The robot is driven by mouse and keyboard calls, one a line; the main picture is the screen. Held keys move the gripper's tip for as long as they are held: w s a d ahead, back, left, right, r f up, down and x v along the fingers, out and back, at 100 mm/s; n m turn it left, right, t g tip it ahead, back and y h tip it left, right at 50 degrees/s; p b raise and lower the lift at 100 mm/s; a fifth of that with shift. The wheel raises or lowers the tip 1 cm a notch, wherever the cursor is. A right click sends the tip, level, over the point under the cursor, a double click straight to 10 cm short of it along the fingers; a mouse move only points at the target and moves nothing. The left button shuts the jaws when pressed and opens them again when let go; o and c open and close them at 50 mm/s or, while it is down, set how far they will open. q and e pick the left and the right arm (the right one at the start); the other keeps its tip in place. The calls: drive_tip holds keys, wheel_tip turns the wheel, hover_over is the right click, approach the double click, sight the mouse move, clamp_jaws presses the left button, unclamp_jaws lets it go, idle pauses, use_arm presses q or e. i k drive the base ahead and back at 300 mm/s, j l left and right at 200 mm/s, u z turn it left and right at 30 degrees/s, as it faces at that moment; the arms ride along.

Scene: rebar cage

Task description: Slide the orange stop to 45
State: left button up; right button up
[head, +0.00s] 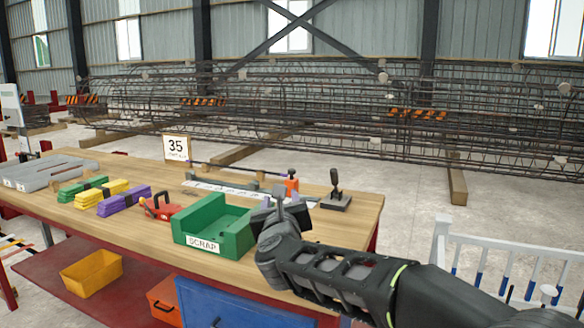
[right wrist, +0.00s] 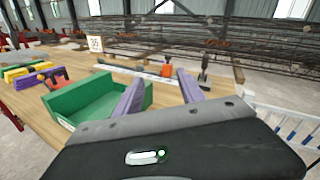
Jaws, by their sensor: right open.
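The orange stop (head: 291,186) sits at the right end of a long rail with a white scale strip (head: 225,189) along the back of the wooden bench. It also shows in the right wrist view (right wrist: 167,71), between and beyond my fingers. The numbers on the scale are too small to read. My right gripper (head: 279,198) is open and empty. It is in front of the stop, above the right edge of the green scrap bin, and apart from the stop. My left gripper is not in view.
A green bin marked SCRAP (head: 205,243) stands at the bench front. A black lever on a plate (head: 336,198) is right of the stop. Green, yellow and purple blocks and a red tool (head: 162,206) lie left.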

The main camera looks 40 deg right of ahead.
sight(291, 182)
drive_tip(key=i+l, duration=0.8)
drive_tip(key=l, duration=0.2)
